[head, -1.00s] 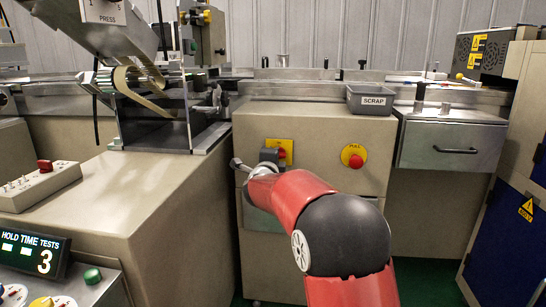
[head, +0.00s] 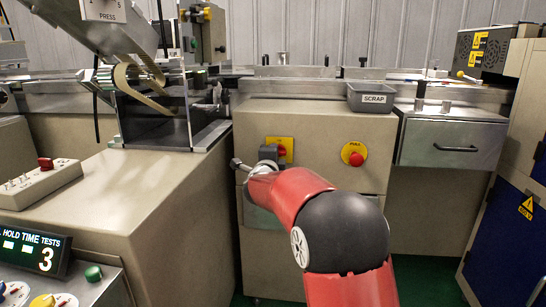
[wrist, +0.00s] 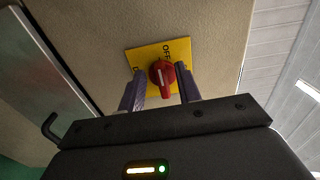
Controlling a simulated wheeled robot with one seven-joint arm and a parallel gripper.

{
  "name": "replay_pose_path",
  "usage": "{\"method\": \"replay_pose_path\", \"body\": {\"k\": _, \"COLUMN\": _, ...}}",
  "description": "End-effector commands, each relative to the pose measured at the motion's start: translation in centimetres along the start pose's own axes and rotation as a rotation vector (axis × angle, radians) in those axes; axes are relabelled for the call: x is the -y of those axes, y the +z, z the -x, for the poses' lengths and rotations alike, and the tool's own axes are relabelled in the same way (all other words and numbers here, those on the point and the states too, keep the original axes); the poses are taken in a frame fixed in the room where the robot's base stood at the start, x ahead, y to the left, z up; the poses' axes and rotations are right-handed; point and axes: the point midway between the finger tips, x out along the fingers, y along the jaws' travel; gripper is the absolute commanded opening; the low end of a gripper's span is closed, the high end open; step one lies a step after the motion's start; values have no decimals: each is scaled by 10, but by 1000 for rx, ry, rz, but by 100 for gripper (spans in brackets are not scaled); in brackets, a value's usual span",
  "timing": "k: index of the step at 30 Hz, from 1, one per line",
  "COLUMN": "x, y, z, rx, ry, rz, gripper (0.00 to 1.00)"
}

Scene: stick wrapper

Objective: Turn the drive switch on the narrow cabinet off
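The narrow cabinet (head: 330,125) is beige and stands in the middle of the head view. Its drive switch is a red rotary knob (wrist: 162,76) on a yellow plate (wrist: 137,59), seen close up in the wrist view. "OFF" is printed at the plate's upper right; a label at its left is partly hidden. The knob carries a pale pointer line. My gripper (wrist: 160,88) is open, one dark finger on each side of the knob; I cannot tell whether either touches it. In the head view my gripper hides part of the plate (head: 286,145).
A red button on a yellow disc (head: 354,154) sits right of the switch on the same front. A grey SCRAP bin (head: 371,97) stands on top. A drawer with a handle (head: 452,145) is at right; the press housing (head: 140,205) is close at left.

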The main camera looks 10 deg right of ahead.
Motion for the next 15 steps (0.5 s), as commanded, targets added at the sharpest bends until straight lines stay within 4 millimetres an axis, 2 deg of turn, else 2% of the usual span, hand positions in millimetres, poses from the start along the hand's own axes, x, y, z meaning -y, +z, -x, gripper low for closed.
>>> {"method": "replay_pose_path", "body": {"k": 7, "x": 0, "y": 0, "z": 7, "rx": 0, "ry": -1, "rz": -1, "gripper": 34}}
{"method": "replay_pose_path", "body": {"k": 15, "x": 0, "y": 0, "z": 52, "rx": 2, "ry": 0, "rz": 0, "gripper": 34}}
